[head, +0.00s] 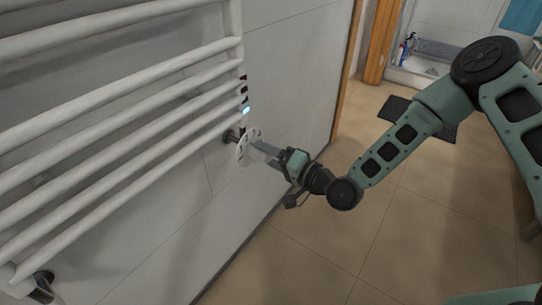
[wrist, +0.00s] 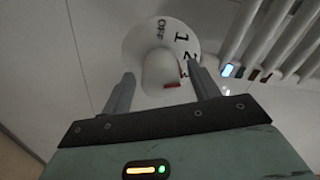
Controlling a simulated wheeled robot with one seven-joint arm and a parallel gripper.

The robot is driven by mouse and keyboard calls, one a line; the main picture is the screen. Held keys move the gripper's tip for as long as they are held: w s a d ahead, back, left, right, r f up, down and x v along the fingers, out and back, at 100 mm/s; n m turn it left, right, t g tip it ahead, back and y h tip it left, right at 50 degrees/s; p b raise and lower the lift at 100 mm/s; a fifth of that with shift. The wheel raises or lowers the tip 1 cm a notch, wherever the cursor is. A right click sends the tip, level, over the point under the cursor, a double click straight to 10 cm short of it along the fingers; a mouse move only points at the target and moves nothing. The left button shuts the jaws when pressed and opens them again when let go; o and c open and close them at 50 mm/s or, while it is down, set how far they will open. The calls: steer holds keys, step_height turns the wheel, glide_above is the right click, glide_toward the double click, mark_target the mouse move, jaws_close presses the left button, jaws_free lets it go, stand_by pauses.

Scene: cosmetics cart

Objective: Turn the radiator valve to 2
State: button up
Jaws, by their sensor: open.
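The radiator valve has a white round dial (wrist: 140,40) printed with OFF, 1 and 2, and a further mark partly hidden by my right finger. A white knob (wrist: 158,68) stands out from its middle, with a red mark (wrist: 173,86) at its lower right, away from the 2. In the head view the dial (head: 241,150) sits low at the radiator's right end. My gripper (wrist: 161,73) is open, with one finger on each side of the knob. Contact with the knob cannot be told. In the head view my gripper (head: 262,150) reaches the dial from the right.
The white towel radiator (head: 120,120) fills the left, its bars close to the valve. Small coloured lights or buttons (wrist: 240,72) sit beside the dial. The tiled wall (head: 290,80) is behind. A dark mat (head: 420,118) lies on the open floor.

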steer(key=p+v, duration=0.2)
steer(key=v, duration=1.5)
steer(key=shift+d, duration=0.2)
steer(key=shift+s, duration=0.15)
